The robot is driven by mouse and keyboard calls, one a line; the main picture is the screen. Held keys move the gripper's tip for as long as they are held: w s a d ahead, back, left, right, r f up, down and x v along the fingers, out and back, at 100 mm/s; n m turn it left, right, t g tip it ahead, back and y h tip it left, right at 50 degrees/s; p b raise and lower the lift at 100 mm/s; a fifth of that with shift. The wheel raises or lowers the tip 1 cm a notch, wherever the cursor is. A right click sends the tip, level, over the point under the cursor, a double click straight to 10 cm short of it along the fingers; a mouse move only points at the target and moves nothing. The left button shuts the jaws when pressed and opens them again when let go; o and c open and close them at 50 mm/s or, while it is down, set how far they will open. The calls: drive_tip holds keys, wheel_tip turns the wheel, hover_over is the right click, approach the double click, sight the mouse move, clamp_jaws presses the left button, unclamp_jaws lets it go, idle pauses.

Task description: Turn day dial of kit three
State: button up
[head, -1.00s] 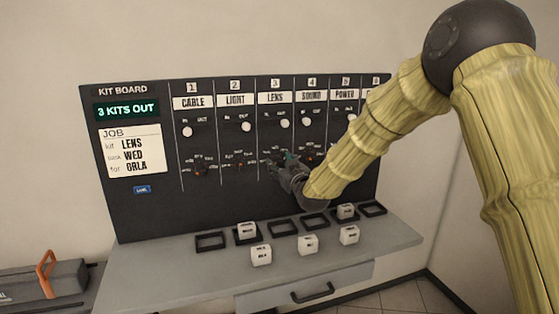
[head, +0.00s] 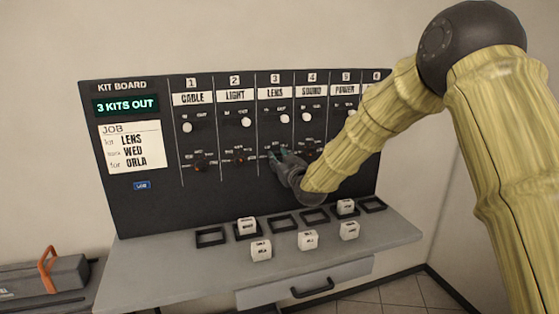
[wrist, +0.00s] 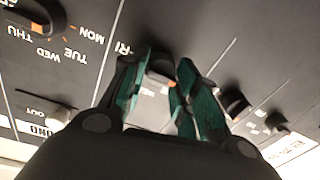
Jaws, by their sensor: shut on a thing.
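The kit board (head: 150,215) stands upright, with numbered columns. Column three is headed LENS (head: 275,96). My gripper (head: 279,153) is at the day dial of that column and hides it in the head view. In the wrist view the green fingers (wrist: 165,95) are shut on the dark day dial (wrist: 160,68), one finger on each side. The job card (head: 132,147) reads LENS, WED, ORLA.
The SOUND day dial (wrist: 42,12) and another dial (wrist: 235,104) flank my gripper. The shelf (head: 160,270) below holds dark square frames (head: 211,238) and several white blocks (head: 261,250). A grey case with an orange handle (head: 47,270) sits at lower left.

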drive_tip(key=shift+f+m+b, duration=0.1)
drive_tip(key=shift+m+b, duration=0.2)
drive_tip(key=shift+b, duration=0.1)
drive_tip(key=m+b, duration=0.3)
drive_tip(key=shift+d+f, duration=0.1)
drive_tip(key=shift+f, duration=0.05)
drive_tip(key=m+b, duration=0.5)
drive_tip(key=shift+m+t, duration=0.3)
drive_tip(key=shift+t, duration=0.1)
drive_tip(key=m+b, duration=0.4)
drive_tip(key=m, duration=0.1)
drive_tip(key=shift+d+f+m+h+b, duration=0.1)
drive_tip(key=shift+m+h+b, duration=0.2)
drive_tip(key=shift+h+b, duration=0.1)
drive_tip(key=shift+m+b, duration=1.15)
drive_tip(key=shift+m, duration=0.55)
drive_tip(key=shift+r, duration=0.2)
drive_tip(key=o, duration=1)
